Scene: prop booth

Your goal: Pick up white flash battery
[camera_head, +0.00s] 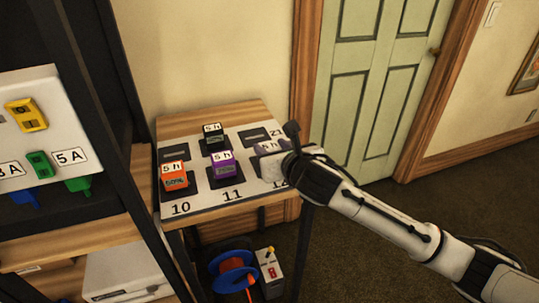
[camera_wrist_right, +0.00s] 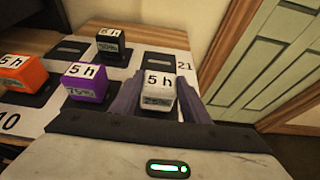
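The white flash battery (camera_wrist_right: 158,88), a small block with a "5 h" label on top, is between the two fingers of my right gripper (camera_wrist_right: 160,98) in the right wrist view. The fingers stand close along both its sides; I cannot tell whether they touch it. In the head view my right gripper (camera_head: 272,158) is at the right side of the charging board and hides much of the battery. Whether the battery rests on its pad or is raised is hidden. My left gripper is not in view.
On the board (camera_head: 190,212) stand an orange battery (camera_head: 174,178), a purple battery (camera_head: 224,165) and a black battery (camera_head: 214,138). An empty pad (camera_head: 254,137) lies behind the white battery. A dark shelf (camera_head: 115,150) rises at the left. A blue reel (camera_head: 233,272) is below.

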